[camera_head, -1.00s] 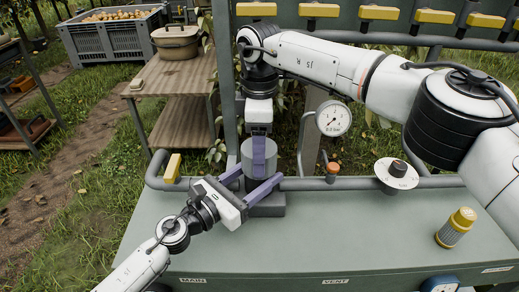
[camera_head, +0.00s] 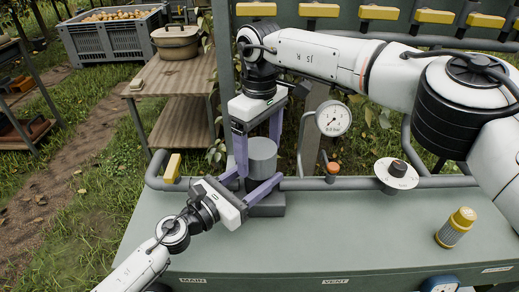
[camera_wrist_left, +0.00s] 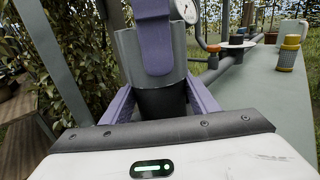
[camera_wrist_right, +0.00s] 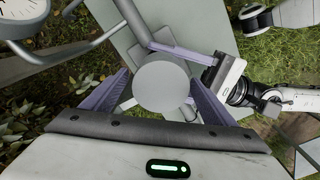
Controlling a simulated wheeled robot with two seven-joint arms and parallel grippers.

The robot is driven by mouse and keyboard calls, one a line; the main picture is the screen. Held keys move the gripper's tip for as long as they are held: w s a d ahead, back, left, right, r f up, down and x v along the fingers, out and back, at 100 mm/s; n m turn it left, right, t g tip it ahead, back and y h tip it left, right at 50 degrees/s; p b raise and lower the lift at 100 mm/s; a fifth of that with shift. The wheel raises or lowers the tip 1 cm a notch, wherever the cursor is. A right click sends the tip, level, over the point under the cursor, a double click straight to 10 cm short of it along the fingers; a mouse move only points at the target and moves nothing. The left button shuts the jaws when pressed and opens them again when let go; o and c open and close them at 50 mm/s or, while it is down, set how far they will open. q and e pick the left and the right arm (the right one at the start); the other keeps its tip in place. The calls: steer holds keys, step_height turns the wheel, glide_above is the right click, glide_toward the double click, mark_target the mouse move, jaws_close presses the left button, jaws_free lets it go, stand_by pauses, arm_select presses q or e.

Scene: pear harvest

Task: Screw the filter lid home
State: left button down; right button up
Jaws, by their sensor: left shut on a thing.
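The grey filter lid (camera_head: 262,150) is a round cap, upright on a dark filter body (camera_wrist_left: 163,102) at the bench's back edge. My left gripper (camera_head: 258,184) is shut on the filter body from the front left, just below the lid. My right gripper (camera_head: 258,158) points down from above, its purple fingers on opposite sides of the lid. In the right wrist view the lid's round top (camera_wrist_right: 163,88) lies between the fingertips, with a small gap at the left finger. These fingers look open. The seam between lid and body is partly hidden.
A pressure gauge (camera_head: 333,118), a white dial with a dark knob (camera_head: 397,169) and grey pipes stand right of the filter. A yellow-capped bottle (camera_head: 456,228) is on the green bench at right. The bench's middle (camera_head: 340,230) is clear.

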steer(key=shift+r, duration=2.2)
steer(key=shift+c, duration=0.2)
